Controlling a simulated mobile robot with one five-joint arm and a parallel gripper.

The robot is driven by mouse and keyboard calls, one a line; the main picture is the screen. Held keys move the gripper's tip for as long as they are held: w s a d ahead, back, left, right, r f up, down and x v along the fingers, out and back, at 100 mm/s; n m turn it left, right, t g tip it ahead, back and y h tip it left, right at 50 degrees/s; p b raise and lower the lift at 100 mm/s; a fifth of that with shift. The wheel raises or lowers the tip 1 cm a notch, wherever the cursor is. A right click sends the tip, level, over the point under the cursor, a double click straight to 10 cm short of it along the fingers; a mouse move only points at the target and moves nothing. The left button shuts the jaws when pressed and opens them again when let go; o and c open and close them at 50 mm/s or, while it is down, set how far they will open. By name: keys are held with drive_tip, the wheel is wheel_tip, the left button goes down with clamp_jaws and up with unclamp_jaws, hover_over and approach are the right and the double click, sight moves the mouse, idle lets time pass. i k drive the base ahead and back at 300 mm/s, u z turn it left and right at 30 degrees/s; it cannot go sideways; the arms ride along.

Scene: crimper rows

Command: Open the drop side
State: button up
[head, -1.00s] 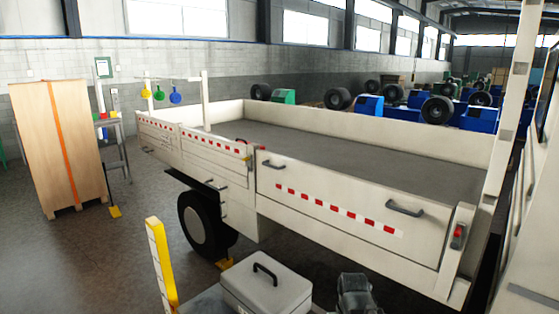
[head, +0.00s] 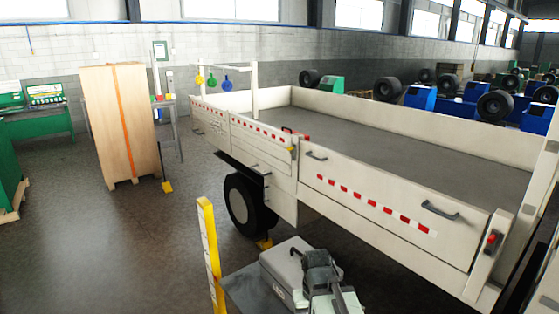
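The trailer's white drop side (head: 400,222) stands upright along the near edge of the bed. It has a red-and-white strip and two dark handles, one at the left end (head: 316,155) and one towards the right (head: 440,210). A red latch (head: 491,239) sits on the post at its right end. Another red latch part (head: 303,137) shows at its left corner, too small to read its position. My gripper (head: 318,262) is low in the picture, in front of the grey case and apart from the drop side. Its fingers are not clear enough to tell open from shut.
A light grey case (head: 280,270) and a yellow upright (head: 209,255) are close in front. A wheel with a yellow chock (head: 264,243) is under the trailer. A tall wooden crate (head: 122,125) and green benches stand at left.

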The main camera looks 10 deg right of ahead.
sight(452, 229)
drive_tip(key=u, duration=2.7)
drive_tip(key=k, duration=1.65)
drive_tip(key=z, duration=2.35)
drive_tip(key=i, duration=1.75)
drive_tip(key=u, duration=0.05)
